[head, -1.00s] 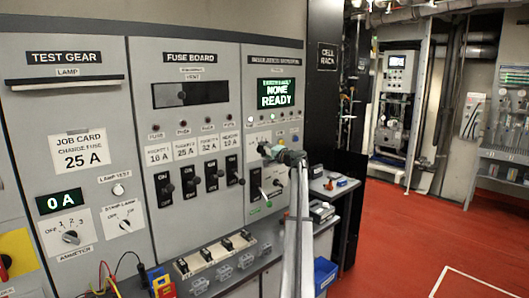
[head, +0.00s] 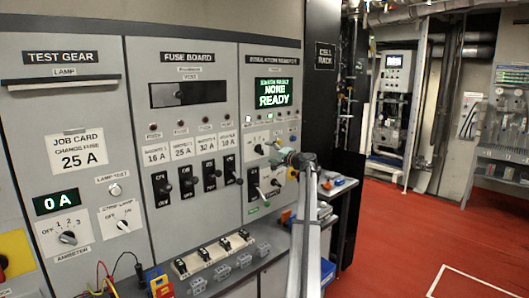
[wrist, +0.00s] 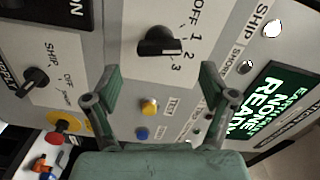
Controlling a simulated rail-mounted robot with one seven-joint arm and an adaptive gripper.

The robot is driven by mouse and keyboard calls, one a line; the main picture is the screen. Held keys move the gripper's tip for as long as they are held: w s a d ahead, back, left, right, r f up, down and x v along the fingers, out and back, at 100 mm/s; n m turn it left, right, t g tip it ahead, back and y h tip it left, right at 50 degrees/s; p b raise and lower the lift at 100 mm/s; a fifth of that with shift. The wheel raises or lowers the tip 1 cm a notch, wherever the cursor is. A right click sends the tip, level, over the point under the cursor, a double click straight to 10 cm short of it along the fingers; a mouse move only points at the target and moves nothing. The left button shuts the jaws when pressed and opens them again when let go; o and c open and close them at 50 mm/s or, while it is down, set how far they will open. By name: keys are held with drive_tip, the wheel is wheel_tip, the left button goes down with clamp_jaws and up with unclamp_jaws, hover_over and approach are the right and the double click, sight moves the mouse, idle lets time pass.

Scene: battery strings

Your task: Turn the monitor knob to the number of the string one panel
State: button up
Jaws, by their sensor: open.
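The black monitor knob (wrist: 158,42) sits on a white plate marked OFF, 1, 2 and 3 in the wrist view. Its bar lies across the picture with one end toward the numbers, near 1 and 2; I cannot tell exactly which it marks. My gripper (wrist: 157,76) is open and empty, its green fingertips apart and just short of the knob, one to each side. In the head view my gripper (head: 273,154) is at the right-hand panel and partly hides its controls. The green display (head: 275,93) above reads NONE READY.
Near the knob in the wrist view are a yellow button (wrist: 149,106), a blue button (wrist: 142,133) and another rotary switch (wrist: 33,80). A similar ammeter knob (head: 68,238) is on the left panel. A bench shelf (head: 265,240) runs below the panels.

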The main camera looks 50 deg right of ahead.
drive_tip(key=s+a, duration=0.1)
drive_tip(key=s, duration=0.5)
drive_tip(key=shift+w+a, duration=0.1)
